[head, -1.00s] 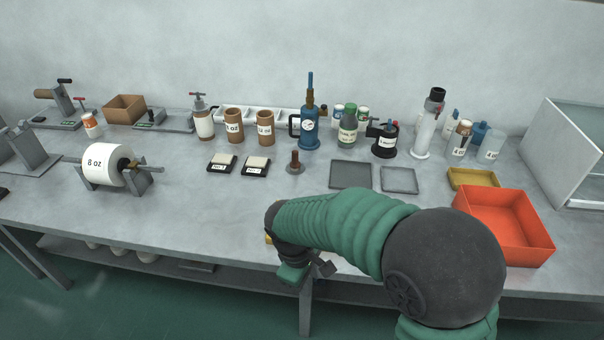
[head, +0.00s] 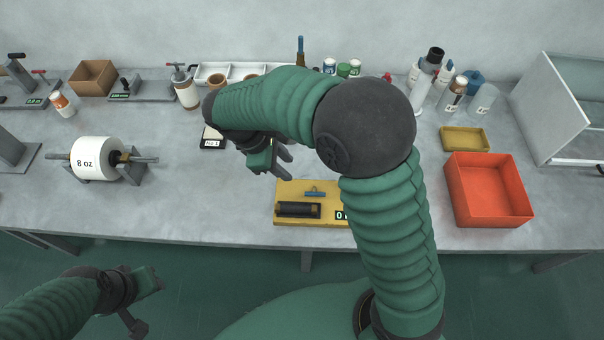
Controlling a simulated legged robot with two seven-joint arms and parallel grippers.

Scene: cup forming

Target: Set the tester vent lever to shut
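A yellow-based device (head: 335,217) lies near the table's front edge, partly hidden by my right arm. It carries a black cylinder (head: 298,210), a small blue lever-like handle (head: 315,193) lying about crosswise, and a dark display showing a 0. It looks like the tester, but no label confirms this. My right gripper (head: 288,161) hangs above the table, behind and left of the yellow base, apart from it. Its fingers look spread and empty. My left gripper (head: 143,306) is low at the lower left, in front of the table; its finger opening is unclear.
An 8 oz roll (head: 97,158) on a stand is at the left. A red-orange bin (head: 488,190) and a yellow tray (head: 464,139) are at the right. Bottles and cups line the back. My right arm hides the table's middle. Bare table lies left of the yellow base.

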